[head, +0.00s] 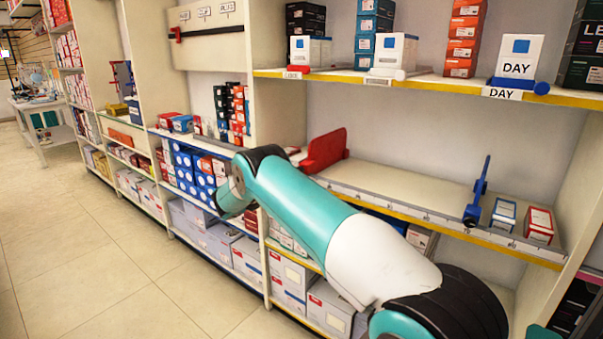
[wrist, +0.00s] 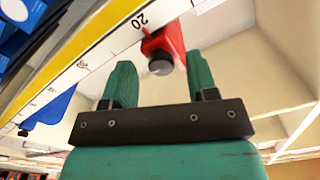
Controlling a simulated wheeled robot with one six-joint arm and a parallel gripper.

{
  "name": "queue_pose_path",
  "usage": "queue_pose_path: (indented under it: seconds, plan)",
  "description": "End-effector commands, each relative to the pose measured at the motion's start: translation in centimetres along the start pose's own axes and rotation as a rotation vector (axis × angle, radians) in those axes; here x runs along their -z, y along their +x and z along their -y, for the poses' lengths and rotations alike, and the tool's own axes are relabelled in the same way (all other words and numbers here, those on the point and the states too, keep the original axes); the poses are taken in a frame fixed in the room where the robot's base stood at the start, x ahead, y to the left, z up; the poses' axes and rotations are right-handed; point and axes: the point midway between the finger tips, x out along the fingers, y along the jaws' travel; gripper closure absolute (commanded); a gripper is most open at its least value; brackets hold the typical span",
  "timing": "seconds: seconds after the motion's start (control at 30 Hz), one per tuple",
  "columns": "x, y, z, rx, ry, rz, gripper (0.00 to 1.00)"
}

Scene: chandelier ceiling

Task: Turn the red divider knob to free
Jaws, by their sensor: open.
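The red divider (head: 325,150) stands on the middle shelf, left of its centre in the head view. It also shows in the wrist view (wrist: 174,42) at the top. Its dark round knob with a grey face (wrist: 160,66) is in the wrist view. My gripper (wrist: 158,60) has two green fingers spread apart. In that picture the knob appears between the fingertips, with gaps on both sides; I cannot tell how far ahead of them it is. The gripper does not show in the head view, and the knob cannot be made out there.
A blue divider (head: 480,190) stands further right on the same shelf; small boxes (head: 537,224) stand beside it. The shelf between the dividers is bare. A yellow-edged rail with a ruler strip (wrist: 85,60) runs along the front. Stacked boxes fill the shelves above and below.

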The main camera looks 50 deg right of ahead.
Motion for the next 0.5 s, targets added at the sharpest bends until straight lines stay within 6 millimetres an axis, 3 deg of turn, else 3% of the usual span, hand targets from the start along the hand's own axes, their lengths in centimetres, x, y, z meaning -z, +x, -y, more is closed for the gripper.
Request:
queue_pose_path:
  seconds: [0.37, 0.4, 0.5]
  plan:
    - [-0.03, 0.56, 0.17, 0.004, -0.001, 0.001, 0.47]
    - [-0.03, 0.56, 0.18, 0.004, -0.001, 0.001, 0.49]
    - [-0.03, 0.55, 0.18, 0.004, -0.001, 0.001, 0.72]
